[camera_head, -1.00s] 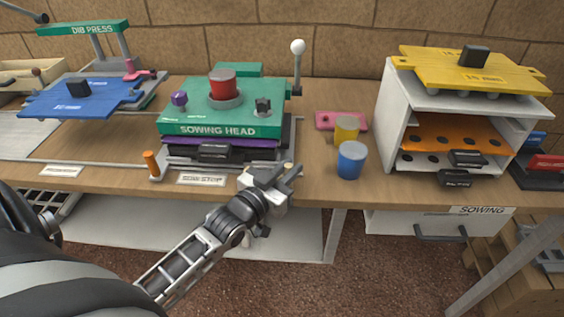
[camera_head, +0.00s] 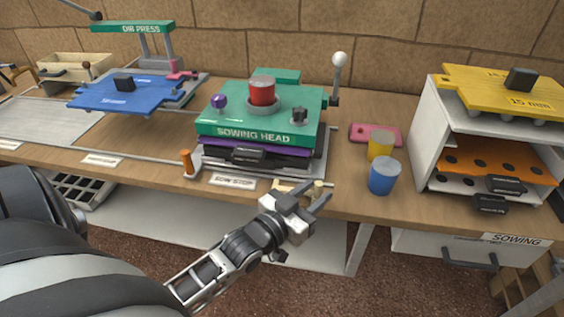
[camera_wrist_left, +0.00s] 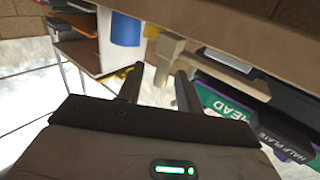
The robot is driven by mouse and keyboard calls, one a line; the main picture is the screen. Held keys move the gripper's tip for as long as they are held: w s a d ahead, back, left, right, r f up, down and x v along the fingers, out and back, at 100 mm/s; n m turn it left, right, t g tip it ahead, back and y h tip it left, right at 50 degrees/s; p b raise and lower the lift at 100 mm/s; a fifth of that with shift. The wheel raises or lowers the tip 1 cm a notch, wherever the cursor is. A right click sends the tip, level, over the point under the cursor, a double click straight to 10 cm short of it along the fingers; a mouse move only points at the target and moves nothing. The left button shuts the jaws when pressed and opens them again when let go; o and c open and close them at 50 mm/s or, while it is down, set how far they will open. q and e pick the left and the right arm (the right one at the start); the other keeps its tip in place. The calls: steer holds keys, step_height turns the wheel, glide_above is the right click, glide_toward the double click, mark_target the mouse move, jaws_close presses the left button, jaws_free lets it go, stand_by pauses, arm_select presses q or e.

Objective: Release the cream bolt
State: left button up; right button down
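The cream bolt (camera_head: 318,186) is at the bench's front edge, at the front right of the green sowing head (camera_head: 252,133). In the left wrist view the bolt (camera_wrist_left: 170,48) shows as a cream block with a short stem and a long bar running right. My left gripper (camera_head: 307,196) is just in front of it, fingers pointing toward the bench. In the left wrist view the two fingers (camera_wrist_left: 160,77) are apart, with the bolt's stem near and between their tips. I cannot tell whether they touch it. My right gripper is not in view.
A blue cup (camera_head: 384,177) and a yellow cup (camera_head: 380,145) stand right of the sowing head. An orange peg (camera_head: 187,162) stands at its front left. A white rack (camera_head: 431,135) with plates is at the right. Floor shows below the bench edge.

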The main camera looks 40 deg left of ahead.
arm_select(q)
steer(key=s+a, duration=0.1)
steer(key=s, duration=1.3)
steer(key=shift+a+b, duration=0.3)
steer(key=shift+b, duration=0.05)
steer(key=d+f+m+g+h, duration=0.1)
steer(key=d+f+g, duration=0.6)
steer(key=d+f, duration=0.4)
steer(key=shift+s+d+f, duration=0.15)
steer(key=shift+s+d, duration=0.1)
steer(key=shift+s, duration=0.05)
